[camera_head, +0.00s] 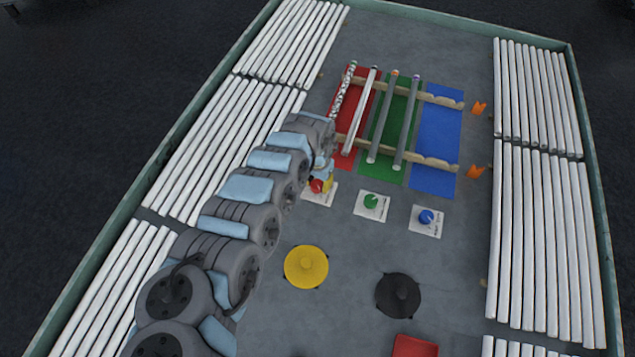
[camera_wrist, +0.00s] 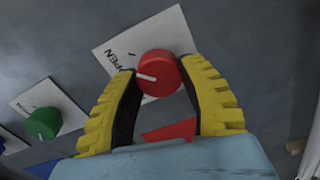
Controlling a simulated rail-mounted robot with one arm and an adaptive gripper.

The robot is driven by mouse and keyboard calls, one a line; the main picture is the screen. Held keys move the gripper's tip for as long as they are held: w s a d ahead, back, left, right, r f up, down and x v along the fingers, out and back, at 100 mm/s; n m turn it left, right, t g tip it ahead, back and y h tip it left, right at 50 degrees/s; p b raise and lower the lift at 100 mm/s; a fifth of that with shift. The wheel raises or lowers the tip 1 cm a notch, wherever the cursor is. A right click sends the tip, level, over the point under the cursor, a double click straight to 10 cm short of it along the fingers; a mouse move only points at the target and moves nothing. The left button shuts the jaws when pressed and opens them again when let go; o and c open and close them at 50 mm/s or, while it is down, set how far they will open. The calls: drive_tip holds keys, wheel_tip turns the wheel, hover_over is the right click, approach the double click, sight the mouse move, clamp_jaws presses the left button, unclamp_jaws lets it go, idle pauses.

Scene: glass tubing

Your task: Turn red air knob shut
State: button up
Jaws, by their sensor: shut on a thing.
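The red air knob (camera_wrist: 158,73) sits on a white card (camera_wrist: 118,50) marked "OPEN". A white line on the knob points left in the wrist view. My gripper (camera_wrist: 157,84) has its two yellow fingers on either side of the knob and is shut on it. In the head view the red knob (camera_head: 317,186) is partly hidden by my gripper (camera_head: 322,184), and its white card (camera_head: 321,197) shows below and to the right.
A green knob (camera_head: 371,201) and a blue knob (camera_head: 426,217) stand on cards to the right. Several tubes lie on wooden supports (camera_head: 440,161) above coloured mats. A yellow disc (camera_head: 306,267) and a black disc (camera_head: 398,294) stand nearer. White tubes line both sides.

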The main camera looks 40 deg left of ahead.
drive_tip(key=shift+p, duration=0.4)
drive_tip(key=n+p, duration=0.1)
drive_tip(key=p, duration=0.1)
drive_tip(key=n+p, duration=0.1)
drive_tip(key=p, duration=0.1)
drive_tip(key=shift+d+r+n, duration=0.1)
drive_tip(key=shift+r+n, duration=0.1)
drive_tip(key=shift+n, duration=0.2)
drive_tip(key=shift+f+n+p, duration=0.1)
drive_tip(key=shift+n+p, duration=0.45)
drive_tip(key=shift+n, duration=0.15)
drive_tip(key=shift+s+f+n+p, duration=0.1)
drive_tip(key=shift+f+n+p, duration=0.1)
drive_tip(key=shift+n+p, duration=0.95)
drive_tip(key=shift+n, duration=2.95)
drive_tip(key=n, duration=0.3)
drive_tip(key=shift+a, duration=0.2)
drive_tip(key=shift+s+r+n, duration=0.1)
drive_tip(key=shift+n, duration=1.3)
